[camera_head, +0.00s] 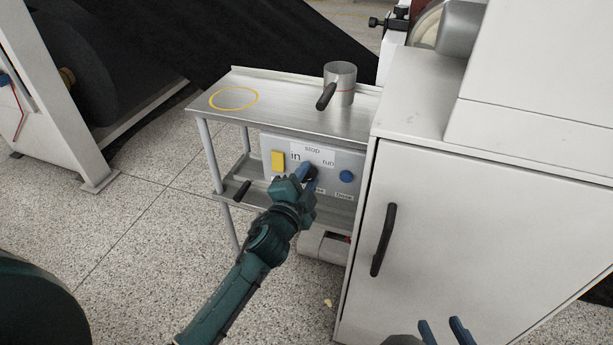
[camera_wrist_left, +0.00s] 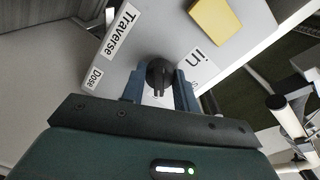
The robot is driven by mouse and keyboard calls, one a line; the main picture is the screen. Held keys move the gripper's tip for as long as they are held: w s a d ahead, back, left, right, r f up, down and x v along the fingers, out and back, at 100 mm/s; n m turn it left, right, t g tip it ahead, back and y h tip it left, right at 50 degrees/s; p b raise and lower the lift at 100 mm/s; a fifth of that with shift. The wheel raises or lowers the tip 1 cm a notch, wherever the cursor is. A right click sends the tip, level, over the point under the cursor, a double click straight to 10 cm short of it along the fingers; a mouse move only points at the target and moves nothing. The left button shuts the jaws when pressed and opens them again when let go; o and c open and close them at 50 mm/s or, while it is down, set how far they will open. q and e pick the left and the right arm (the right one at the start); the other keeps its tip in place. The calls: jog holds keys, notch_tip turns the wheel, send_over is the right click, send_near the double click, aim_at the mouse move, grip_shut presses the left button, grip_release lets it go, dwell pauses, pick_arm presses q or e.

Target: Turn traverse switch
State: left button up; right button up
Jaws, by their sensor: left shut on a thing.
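The traverse switch is a round black knob (camera_wrist_left: 159,74) on a grey control panel (camera_head: 270,146), beside the labels "Traverse" (camera_wrist_left: 123,32) and "in" (camera_wrist_left: 197,55). My left gripper (camera_wrist_left: 160,88) is shut on the knob, with one blue finger on each side of it. In the head view my left gripper (camera_head: 306,174) reaches the panel front and partly hides the knob and the lower labels. My right gripper (camera_head: 445,330) is at the bottom edge of the head view, its two blue fingers apart with nothing seen between them.
A metal cart (camera_head: 290,112) above carries a steel cup (camera_head: 341,82). A white cabinet (camera_head: 480,235) with a black handle stands close on the right. Open floor lies left.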

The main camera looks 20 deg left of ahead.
dwell(0.3)
pick_arm(q)
jog(key=o, duration=1)
jog(key=shift+s, duration=0.1)
jog(key=s, duration=0.8)
jog(key=s+p, duration=0.1)
jog(key=s, duration=0.4)
jog(key=shift+a+r, duration=0.3)
jog(key=shift+a, duration=0.1)
pick_arm(e)
jog(key=shift+s+d+r, duration=0.1)
jog(key=shift+d+r, duration=0.1)
jog(key=shift+r, duration=0.4)
pick_arm(q)
jog(key=shift+s+d+r+n+g+h+p, duration=0.4)
jog(key=shift+s+r+n+g+p, duration=1.2)
jog(key=shift+p, duration=2)
jog(key=shift+s+d+r+n+g+h+p, duration=0.45)
jog(key=shift+s+r+n+g+p, duration=0.35)
jog(key=shift+s+n+p, duration=1.7)
jog(key=shift+s+d+r+n+g+h+p, duration=0.4)
jog(key=shift+s+r+n+g+p, duration=1.35)
jog(key=shift+p, duration=3)
pick_arm(e)
notch_tip(320, 180, up, 8)
jog(key=d+m+g+h, duration=0.1)
jog(key=g, duration=0.1)
jog(key=shift+f+g, duration=0.15)
jog(key=shift+g, duration=0.25)
